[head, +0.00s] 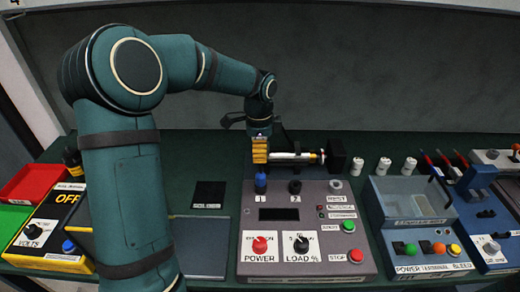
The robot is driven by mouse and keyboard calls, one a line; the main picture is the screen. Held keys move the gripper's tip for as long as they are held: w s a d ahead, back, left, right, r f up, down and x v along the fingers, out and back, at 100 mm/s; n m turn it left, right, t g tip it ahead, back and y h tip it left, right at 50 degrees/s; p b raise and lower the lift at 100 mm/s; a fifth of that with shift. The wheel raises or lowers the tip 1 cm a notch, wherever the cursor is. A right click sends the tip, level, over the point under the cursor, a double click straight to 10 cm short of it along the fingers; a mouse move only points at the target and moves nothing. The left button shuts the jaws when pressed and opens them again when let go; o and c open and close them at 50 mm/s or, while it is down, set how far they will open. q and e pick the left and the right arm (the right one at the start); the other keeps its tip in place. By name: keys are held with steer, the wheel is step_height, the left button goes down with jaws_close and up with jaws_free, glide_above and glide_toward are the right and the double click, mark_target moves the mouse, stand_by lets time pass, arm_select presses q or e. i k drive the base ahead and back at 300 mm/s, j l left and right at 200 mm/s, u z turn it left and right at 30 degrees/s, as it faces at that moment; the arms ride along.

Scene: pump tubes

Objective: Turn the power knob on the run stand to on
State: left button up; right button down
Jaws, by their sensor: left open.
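The run stand (262,273) is a grey-mauve box with a sloped panel in the middle of the table. Its red power knob (260,246) is at the front left of the panel, above the word POWER. The small marks above the knob and its exact pointing direction are too small to read surely. My left gripper (260,150) hangs over the back left of the stand, behind and above the knob and apart from it. The gripper is open, its fingers partly hidden by yellow-orange pieces. My right gripper is out of view.
A black load knob (301,245), green button (348,226) and red stop button (355,256) share the panel. A blue plug (261,184) and a horizontal white tube (295,157) are near the gripper. A yellow-black box (45,233) stands left, blue-grey stations (415,211) right.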

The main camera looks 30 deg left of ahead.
mark_target(259, 246)
steer(key=k, duration=1)
